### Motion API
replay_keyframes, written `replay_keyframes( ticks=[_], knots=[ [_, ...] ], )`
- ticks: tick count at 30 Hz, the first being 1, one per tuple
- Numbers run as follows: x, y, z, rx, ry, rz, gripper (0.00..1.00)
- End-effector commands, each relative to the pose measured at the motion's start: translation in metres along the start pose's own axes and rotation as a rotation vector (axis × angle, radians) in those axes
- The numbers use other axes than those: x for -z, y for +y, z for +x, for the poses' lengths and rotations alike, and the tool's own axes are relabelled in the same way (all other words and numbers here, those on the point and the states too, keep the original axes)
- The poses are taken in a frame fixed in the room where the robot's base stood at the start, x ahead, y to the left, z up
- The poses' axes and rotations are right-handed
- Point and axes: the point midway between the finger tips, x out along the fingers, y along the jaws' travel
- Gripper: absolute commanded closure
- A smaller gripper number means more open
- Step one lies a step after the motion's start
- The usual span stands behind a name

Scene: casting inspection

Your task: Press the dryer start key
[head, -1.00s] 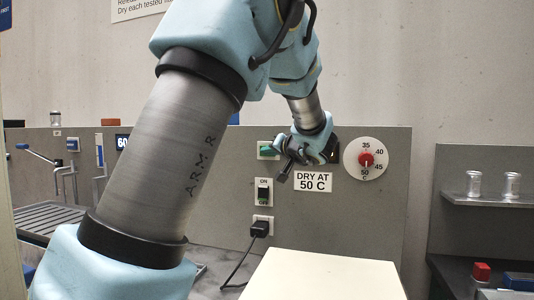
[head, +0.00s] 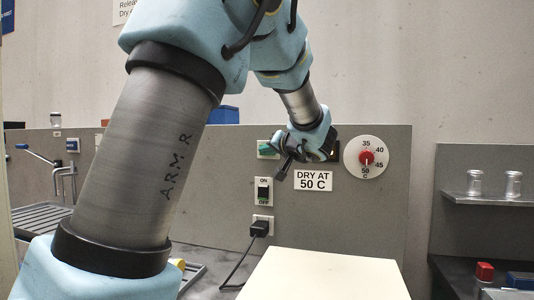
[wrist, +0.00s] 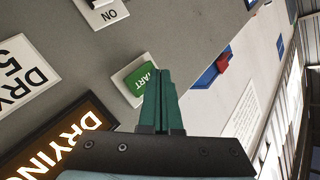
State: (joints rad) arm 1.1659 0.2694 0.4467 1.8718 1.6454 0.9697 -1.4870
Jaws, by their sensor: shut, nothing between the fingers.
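The dryer start key (head: 265,149) is a green key on a white plate on the grey panel. In the wrist view the green key (wrist: 142,80) reads "START", partly covered by my fingers. My gripper (head: 279,149) is in front of the panel beside the key. In the wrist view my gripper's green fingers (wrist: 161,72) are shut together with nothing between them, their tips over the key plate's edge. I cannot tell whether they touch it. A "DRYING" display (wrist: 62,138) shows white letters on brown, looking lit; my gripper mostly hides it in the head view.
An ON/OFF switch (head: 263,190) and a plugged-in black cord (head: 259,229) are below the key. A dial (head: 380,168) with a red knob and a "DRY AT 50 C" label (head: 313,181) are to the right. A pale box top (head: 325,275) stands in front.

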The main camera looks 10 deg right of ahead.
Motion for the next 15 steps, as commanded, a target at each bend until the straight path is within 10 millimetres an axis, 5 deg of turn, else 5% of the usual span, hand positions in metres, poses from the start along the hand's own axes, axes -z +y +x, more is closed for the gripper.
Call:
replay_keyframes(
  ticks=[15],
  knots=[
    [-0.025, -0.021, -0.031, -0.001, 0.000, -0.001, 1.00]
  ],
)
